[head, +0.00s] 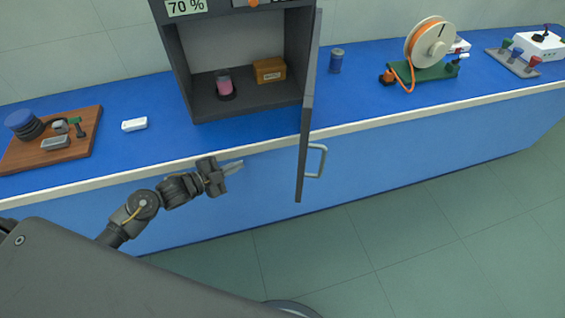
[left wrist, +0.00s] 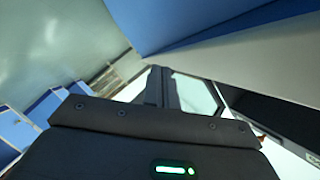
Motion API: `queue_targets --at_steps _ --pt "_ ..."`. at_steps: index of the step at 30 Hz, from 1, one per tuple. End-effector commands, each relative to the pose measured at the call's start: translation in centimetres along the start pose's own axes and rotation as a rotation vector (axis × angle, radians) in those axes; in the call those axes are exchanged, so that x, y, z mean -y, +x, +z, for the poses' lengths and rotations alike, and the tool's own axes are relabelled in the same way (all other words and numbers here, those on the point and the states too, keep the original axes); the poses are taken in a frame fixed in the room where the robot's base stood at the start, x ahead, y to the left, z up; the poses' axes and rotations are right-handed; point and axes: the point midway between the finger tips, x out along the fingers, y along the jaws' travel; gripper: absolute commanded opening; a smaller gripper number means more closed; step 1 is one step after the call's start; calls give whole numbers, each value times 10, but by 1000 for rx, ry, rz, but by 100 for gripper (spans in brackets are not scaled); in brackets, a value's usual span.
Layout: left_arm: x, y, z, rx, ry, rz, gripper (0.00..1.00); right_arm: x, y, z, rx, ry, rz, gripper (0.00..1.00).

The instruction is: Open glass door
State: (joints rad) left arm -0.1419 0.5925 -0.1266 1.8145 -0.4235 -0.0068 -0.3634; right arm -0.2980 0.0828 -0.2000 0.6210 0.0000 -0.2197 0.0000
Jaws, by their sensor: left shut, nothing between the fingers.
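The glass door (head: 306,130) of the dark cabinet (head: 184,75) stands swung out toward me, seen nearly edge-on from the cabinet's right side. Its grey bar handle (head: 323,160) is on the door's right face. The cabinet front is open, and a beaker with pink contents (head: 225,85) and a small brown box (head: 269,70) show inside. My left gripper (head: 241,163) is shut and empty, in front of the bench edge, left of the door and apart from it. The left wrist view shows its dark fingers (left wrist: 163,78) together. My right gripper is not in view.
The blue bench (head: 150,158) runs across. A wooden board with tools (head: 30,158) and a white block (head: 134,124) lie at left. The floor in front is clear.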

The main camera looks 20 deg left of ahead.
Motion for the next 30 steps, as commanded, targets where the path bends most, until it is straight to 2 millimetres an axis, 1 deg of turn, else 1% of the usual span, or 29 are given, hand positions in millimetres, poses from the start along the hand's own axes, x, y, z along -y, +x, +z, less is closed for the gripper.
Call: queue_targets --at_steps 1,2,3,4,6,9,13,15,18,22,25,30 --pt "21 -3 -33 -102 118 -5 0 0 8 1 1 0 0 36" --pt "34 -8 -57 -176 200 -4 0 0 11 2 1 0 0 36" --pt "48 -17 -87 -283 313 2 0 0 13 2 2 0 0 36" --pt "56 -26 -106 -366 393 8 0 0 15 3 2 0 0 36" --pt "67 -43 -135 -513 519 25 0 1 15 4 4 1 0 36" --pt "77 -66 -157 -668 632 47 0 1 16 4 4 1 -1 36" --pt "86 -90 -172 -805 712 68 0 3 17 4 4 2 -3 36" --pt "88 -98 -177 -847 734 76 0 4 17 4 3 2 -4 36" --pt "90 -103 -180 -875 744 79 0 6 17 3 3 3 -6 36" --pt "90 -103 -181 -878 744 77 0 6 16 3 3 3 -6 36" --pt "88 -98 -187 -877 743 76 0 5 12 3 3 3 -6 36" --pt "81 -81 -207 -879 742 73 0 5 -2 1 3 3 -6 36"
